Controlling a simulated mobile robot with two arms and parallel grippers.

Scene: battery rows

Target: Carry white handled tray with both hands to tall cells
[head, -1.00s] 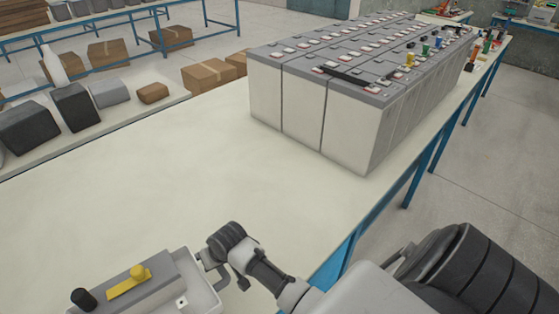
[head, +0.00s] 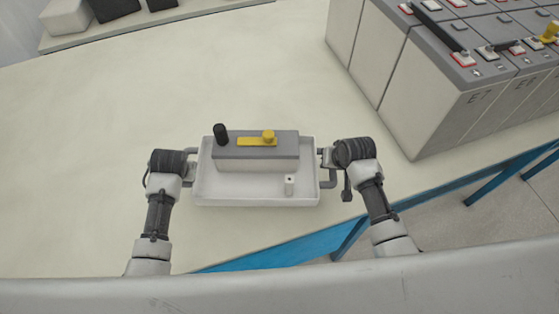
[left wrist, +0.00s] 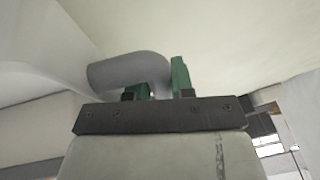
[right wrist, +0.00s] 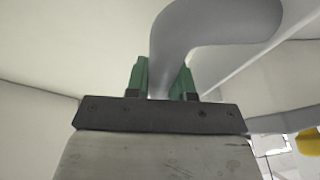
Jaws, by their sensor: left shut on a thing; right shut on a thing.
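The white handled tray (head: 230,192) is in the lower middle of the head view, over the near part of the pale table. It holds a grey-topped white block (head: 256,160) with a black knob and a yellow piece, and a small white cylinder (head: 289,184). My left gripper (head: 186,168) is shut on the tray's left grey handle (left wrist: 130,72). My right gripper (head: 327,168) is shut on the right grey handle (right wrist: 205,28). The tall cells (head: 440,95) stand in rows at the right. I cannot tell whether the tray touches the table.
The pale table top (head: 230,85) is clear between the tray and the cells. Its blue front edge (head: 290,249) runs just below the tray.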

